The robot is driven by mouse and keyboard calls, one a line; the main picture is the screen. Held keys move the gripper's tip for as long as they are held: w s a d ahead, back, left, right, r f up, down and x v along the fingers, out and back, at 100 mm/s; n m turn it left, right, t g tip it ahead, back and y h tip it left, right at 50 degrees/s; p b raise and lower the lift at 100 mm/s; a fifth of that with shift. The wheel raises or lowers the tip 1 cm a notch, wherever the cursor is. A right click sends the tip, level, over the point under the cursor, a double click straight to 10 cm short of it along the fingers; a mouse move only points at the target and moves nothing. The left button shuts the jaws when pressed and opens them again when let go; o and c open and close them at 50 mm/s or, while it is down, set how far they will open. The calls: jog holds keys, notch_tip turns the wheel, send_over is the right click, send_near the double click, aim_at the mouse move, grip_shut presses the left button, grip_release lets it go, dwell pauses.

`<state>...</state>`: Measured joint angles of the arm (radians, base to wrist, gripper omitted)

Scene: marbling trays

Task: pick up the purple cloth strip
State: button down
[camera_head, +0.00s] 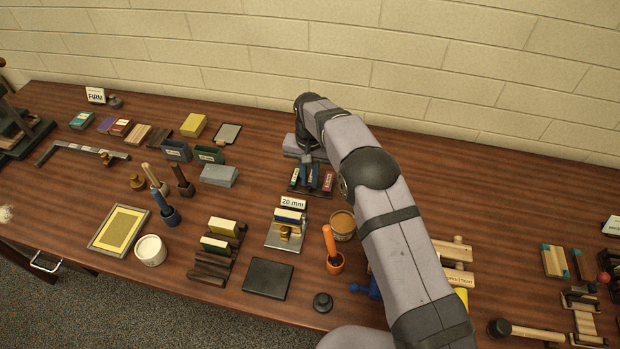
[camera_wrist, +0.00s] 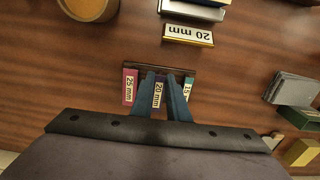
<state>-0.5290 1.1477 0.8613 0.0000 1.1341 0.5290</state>
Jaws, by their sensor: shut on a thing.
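My gripper (camera_wrist: 163,92) points down at a small dark rack (camera_wrist: 160,70), with its two blue fingers shut on a purple piece labelled "20 mm" (camera_wrist: 158,95). This piece stands in the middle slot, between a pink-red piece labelled "25 mm" (camera_wrist: 130,88) and a green-edged piece labelled "15" (camera_wrist: 188,88). Whether the purple piece is cloth, and whether it is clear of the rack, I cannot tell. In the head view the gripper (camera_head: 309,177) is over the rack, and my arm covers part of it. A flat purple item (camera_head: 106,124) also lies far left.
A "20 mm" sign (camera_head: 293,203) and a metal plate with blocks (camera_head: 275,239) stand in front of the rack. A tan-filled cup (camera_head: 342,225) and an orange-handled tool (camera_head: 330,243) are at the front.

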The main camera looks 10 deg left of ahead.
notch_tip(320, 180, up, 10)
jog(key=b, duration=0.3)
jog(key=d+f, duration=0.1)
jog(key=d, duration=1.4)
jog(key=s+d+f, duration=0.2)
jog(key=s+d, duration=0.7)
jog(key=d, duration=0.5)
jog(key=shift+s+f, duration=0.15)
jog(key=shift+f, duration=0.05)
notch_tip(320, 180, up, 3)
send_over(309, 183)
